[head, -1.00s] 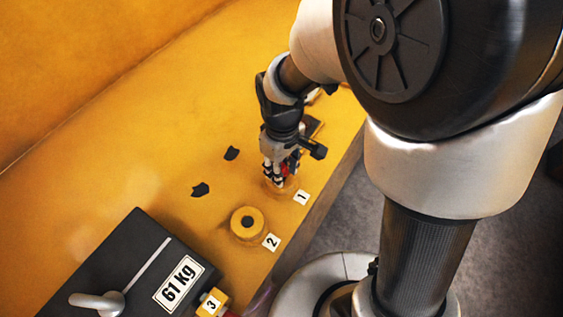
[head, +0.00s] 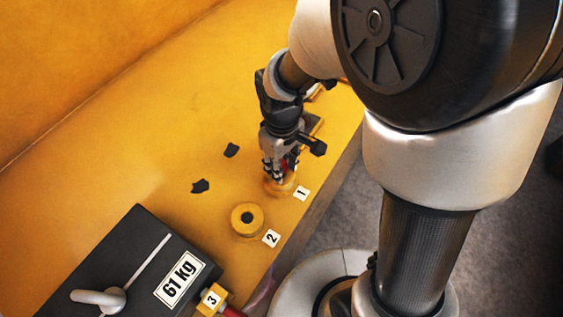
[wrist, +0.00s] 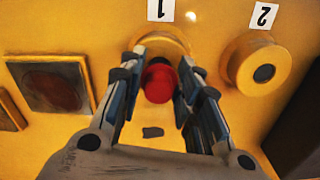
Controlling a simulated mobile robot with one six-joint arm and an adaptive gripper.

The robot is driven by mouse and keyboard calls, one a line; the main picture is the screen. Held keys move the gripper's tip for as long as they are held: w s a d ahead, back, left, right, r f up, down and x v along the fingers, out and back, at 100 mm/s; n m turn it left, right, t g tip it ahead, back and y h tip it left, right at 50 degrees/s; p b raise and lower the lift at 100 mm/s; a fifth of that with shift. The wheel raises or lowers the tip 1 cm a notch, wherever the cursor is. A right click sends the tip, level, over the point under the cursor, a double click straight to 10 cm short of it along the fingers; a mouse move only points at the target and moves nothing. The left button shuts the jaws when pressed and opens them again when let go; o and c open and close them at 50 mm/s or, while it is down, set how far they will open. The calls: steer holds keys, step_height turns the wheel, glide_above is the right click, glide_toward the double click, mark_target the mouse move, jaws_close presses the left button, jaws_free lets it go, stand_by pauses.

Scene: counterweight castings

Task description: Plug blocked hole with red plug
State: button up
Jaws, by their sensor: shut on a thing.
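The red plug (wrist: 159,83) is between the two fingers of my gripper (wrist: 165,92) in the wrist view. In the head view my gripper (head: 279,180) is shut on it, and only a little red shows between the fingers. The fingertips are at the yellow round boss labelled 1 (wrist: 172,38), whose hole is hidden by the plug and fingers. I cannot tell whether the plug is in the hole. The yellow boss labelled 2 (head: 237,224) stands to the lower left, with a dark round centre (wrist: 264,73).
A dark block marked 61 Kg (head: 140,245) with a light hook lies lower left. A yellow fitting labelled 3 (head: 219,293) has a red part beside it. Two dark chips (head: 200,186) lie on the yellow surface. A dark square patch (wrist: 49,86) is left in the wrist view.

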steer(key=shift+f, duration=0.25)
steer(key=shift+f+b, duration=0.5)
steer(key=shift+r+p, duration=0.7)
steer(key=shift+r, duration=0.05)
steer(key=shift+s, duration=0.1)
steer(key=shift+f, duration=0.25)
stand_by(1.3)
steer(key=shift+f+b, duration=0.4)
steer(key=shift+f, duration=0.1)
steer(key=shift+r+p, duration=0.7)
steer(key=shift+r, duration=0.1)
steer(key=shift+w, duration=0.2)
